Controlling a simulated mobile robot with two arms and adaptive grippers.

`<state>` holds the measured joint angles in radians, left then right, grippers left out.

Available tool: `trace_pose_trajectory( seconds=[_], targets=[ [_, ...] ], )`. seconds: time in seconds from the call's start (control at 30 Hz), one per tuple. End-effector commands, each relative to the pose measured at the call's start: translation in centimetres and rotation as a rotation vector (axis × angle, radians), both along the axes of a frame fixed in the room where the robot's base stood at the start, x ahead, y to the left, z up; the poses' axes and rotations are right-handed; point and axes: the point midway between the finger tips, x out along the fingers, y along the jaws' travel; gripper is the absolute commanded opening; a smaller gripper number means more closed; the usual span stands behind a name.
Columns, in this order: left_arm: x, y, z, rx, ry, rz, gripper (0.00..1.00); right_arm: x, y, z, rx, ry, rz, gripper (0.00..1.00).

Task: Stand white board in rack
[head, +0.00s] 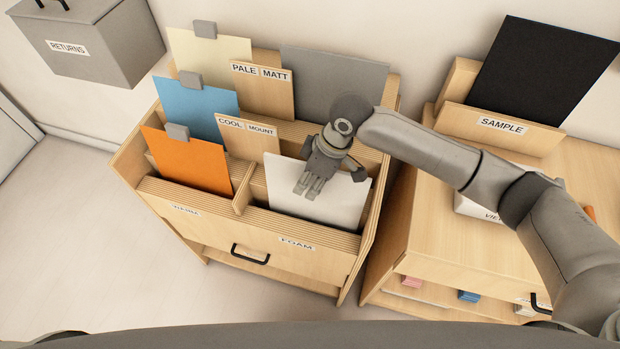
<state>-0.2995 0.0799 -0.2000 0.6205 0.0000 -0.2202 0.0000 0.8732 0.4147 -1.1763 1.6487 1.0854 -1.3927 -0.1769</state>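The white board (290,205) stands in the front right slot of the wooden rack (290,222), behind the front panel with the FOAM label, leaning slightly back. Its lower edge is hidden by that panel. My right gripper (334,182) is at the board's upper part, with its fingers spread apart. Two fingers lie over the board's front face and the other finger is out to the right near its top edge. It looks open; whether it touches the board I cannot tell. My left gripper is not in view.
Orange (187,160), blue (195,108) and cream (207,55) boards stand in the left slots; a grey board (325,75) stands at the back right. A cabinet with a black board (540,70) is to the right. A grey RETURNS box (90,45) is upper left.

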Motion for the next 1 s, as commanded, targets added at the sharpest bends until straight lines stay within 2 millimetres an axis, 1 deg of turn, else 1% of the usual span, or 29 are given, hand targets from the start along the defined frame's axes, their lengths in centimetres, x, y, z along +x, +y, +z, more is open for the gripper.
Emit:
trace_pose_trajectory(
  seconds=[0.17, 0.27, 0.37, 0.7, 0.83, 1.0],
  targets=[
    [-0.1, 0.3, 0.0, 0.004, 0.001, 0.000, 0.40, 0.0, 0.0, 0.0, 0.000, 0.000, 0.000, 0.33],
    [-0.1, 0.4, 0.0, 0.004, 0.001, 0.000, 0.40, 0.1, -0.1, 0.5, 0.002, -0.002, 0.000, 0.33],
    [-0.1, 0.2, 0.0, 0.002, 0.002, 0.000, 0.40, 0.1, -0.6, 1.8, 0.000, -0.003, 0.000, 0.33],
    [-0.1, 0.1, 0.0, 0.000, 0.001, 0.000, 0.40, 0.0, -2.7, 8.5, 0.001, -0.005, 0.000, 0.33],
    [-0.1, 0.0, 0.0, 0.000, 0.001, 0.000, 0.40, 0.0, -3.3, 10.3, 0.001, -0.003, -0.001, 0.33],
    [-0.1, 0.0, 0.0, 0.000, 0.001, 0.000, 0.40, -0.1, -3.7, 11.3, -0.001, 0.000, 0.000, 0.33]
  ],
)
